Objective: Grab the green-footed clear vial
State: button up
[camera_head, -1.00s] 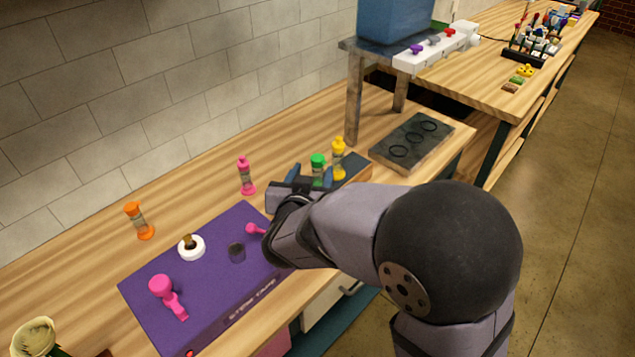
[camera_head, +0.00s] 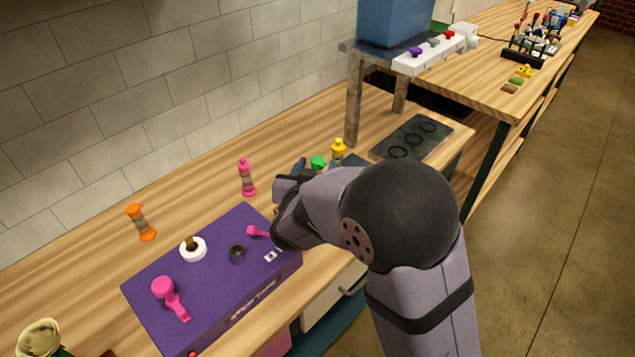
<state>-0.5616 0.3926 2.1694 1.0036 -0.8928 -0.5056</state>
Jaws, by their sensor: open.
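The green vial (camera_head: 318,162) stands on the wooden counter, right of the pink vial. Only its green top shows; its clear body and foot are hidden behind my arm and gripper. My gripper (camera_head: 300,168) is at the vial's left side, with a blue finger tip showing close to it. The jaws are open. I cannot tell whether the vial is between the fingers or beside them.
A yellow vial (camera_head: 338,150) stands close behind the green one. A pink vial (camera_head: 247,177) and an orange vial (camera_head: 140,222) stand to the left. A dark plate with rings (camera_head: 437,133) lies to the right.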

jog(key=shift+x, duration=1.1)
jog(key=shift+c, duration=0.6)
grip_shut()
jog(key=shift+r, duration=0.1)
notch_tip(320, 180, up, 10)
jog(key=shift+f+p, duration=0.1)
jog(key=shift+p, duration=0.25)
